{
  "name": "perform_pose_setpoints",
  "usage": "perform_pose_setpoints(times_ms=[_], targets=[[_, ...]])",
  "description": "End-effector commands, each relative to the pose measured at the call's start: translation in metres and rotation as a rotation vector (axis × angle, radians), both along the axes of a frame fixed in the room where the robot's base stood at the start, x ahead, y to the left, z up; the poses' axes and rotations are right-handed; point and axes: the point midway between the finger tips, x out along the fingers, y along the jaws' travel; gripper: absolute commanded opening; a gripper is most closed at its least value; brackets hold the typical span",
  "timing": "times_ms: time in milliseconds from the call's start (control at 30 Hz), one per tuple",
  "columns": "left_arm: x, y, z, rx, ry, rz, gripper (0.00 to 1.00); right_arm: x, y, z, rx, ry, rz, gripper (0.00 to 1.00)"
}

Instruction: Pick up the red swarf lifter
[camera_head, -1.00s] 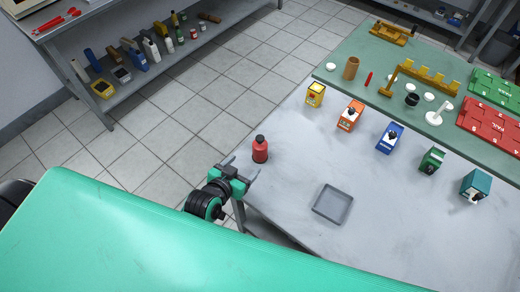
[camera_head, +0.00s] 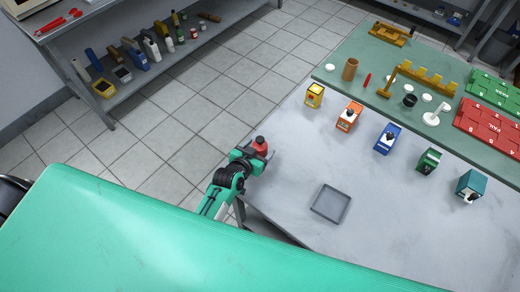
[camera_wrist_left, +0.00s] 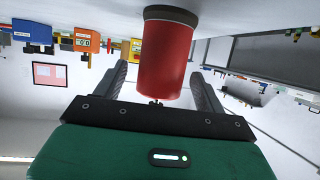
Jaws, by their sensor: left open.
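The red swarf lifter (camera_head: 261,145) is a red cylinder with a dark top, standing on the grey table near its left corner. My left gripper (camera_head: 257,155) is at it, and its near parts hide the lifter's lower portion in the head view. In the left wrist view the red cylinder (camera_wrist_left: 166,58) sits between the two fingers of the left gripper (camera_wrist_left: 164,82). The fingers are spread, with a gap visible at each side of the cylinder. My right gripper is not in view.
A shallow grey tray (camera_head: 330,204) lies on the table to the right. Yellow (camera_head: 314,95), orange (camera_head: 349,116), blue (camera_head: 388,139), green (camera_head: 428,160) and teal (camera_head: 471,186) boxes stand in a row. Behind them is a green mat (camera_head: 335,81) with several items.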

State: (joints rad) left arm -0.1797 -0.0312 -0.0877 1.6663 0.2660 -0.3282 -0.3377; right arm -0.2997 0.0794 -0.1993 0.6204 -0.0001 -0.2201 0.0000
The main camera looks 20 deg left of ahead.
Motion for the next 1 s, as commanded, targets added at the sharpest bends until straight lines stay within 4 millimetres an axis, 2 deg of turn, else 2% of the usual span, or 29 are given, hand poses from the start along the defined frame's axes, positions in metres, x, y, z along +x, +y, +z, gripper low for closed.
perform_pose_setpoints(times_ms=[33,200,500,567,800,833,867,1000], targets=[[0.007,-0.001,0.001,-0.001,0.001,0.0,0.72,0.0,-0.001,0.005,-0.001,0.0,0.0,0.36],[0.022,-0.004,-0.008,0.0,0.0,0.0,0.72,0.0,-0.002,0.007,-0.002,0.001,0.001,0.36],[0.025,-0.005,-0.011,0.0,0.0,-0.001,0.72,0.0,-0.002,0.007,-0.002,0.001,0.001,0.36],[0.025,-0.005,-0.01,0.0,0.0,-0.001,0.64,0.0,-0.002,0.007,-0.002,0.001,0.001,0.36],[0.025,-0.005,-0.01,0.0,0.0,0.0,0.19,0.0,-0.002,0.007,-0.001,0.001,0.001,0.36],[0.025,-0.005,-0.01,0.0,-0.001,0.0,0.19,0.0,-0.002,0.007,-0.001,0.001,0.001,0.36],[0.025,-0.005,-0.01,0.0,-0.001,0.0,0.15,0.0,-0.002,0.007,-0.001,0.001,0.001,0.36],[0.025,-0.005,-0.01,0.0,-0.001,0.0,0.15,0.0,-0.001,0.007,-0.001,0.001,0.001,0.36]])
